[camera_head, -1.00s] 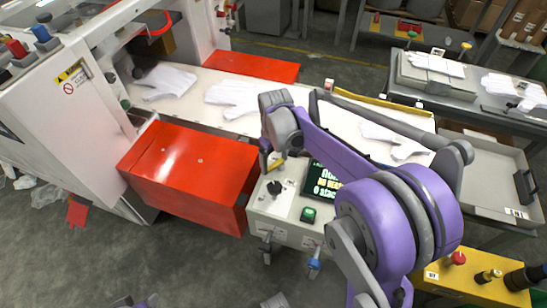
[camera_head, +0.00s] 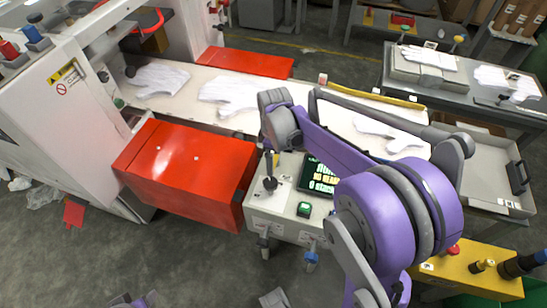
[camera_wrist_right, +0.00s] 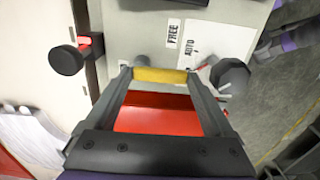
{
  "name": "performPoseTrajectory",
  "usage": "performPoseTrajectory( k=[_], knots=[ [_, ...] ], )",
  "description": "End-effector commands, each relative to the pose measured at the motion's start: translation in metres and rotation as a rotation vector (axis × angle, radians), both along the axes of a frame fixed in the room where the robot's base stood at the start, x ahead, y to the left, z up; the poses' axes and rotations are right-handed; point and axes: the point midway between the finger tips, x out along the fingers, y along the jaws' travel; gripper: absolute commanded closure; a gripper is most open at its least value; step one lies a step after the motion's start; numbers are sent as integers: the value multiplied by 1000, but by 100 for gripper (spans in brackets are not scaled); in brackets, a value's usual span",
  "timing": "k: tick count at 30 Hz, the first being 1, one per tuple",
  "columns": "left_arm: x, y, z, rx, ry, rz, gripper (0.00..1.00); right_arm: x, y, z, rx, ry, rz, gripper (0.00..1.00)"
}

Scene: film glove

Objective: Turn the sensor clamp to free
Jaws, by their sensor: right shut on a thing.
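My right gripper (camera_wrist_right: 160,76) is shut on a yellow piece, which I take to be the sensor clamp (camera_wrist_right: 160,75), held crosswise between the two fingertips in the right wrist view. The printed words FREE (camera_wrist_right: 173,33) and AUTO (camera_wrist_right: 190,48) are on the pale panel just beyond it. In the head view the gripper reaches down at the back left of the white console (camera_head: 262,205), and its arm hides part of the console and its screen (camera_head: 322,176). My left gripper is not in view.
A dark round knob (camera_wrist_right: 230,76) is close right of the fingers, and another dark knob (camera_wrist_right: 65,60) is to the left. A red box (camera_head: 185,170) stands left of the console. White gloves (camera_head: 230,93) lie on the pale belt behind. A green button (camera_head: 304,209) is on the console.

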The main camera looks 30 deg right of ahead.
Motion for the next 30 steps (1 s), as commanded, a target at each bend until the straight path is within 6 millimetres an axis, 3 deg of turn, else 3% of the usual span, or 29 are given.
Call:
performPoseTrajectory(
  k=[10,11,12,22,30],
  knots=[
    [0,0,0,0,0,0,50,0,0,1,-2,-1,4,68],
    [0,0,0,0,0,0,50,0,0,1,-2,-1,4,9],
    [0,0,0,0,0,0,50,0,0,1,-2,-1,4,2],
    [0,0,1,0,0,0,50,0,0,5,-1,-1,3,0],
    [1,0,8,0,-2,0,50,0,0,52,-1,-1,3,0]
  ],
)
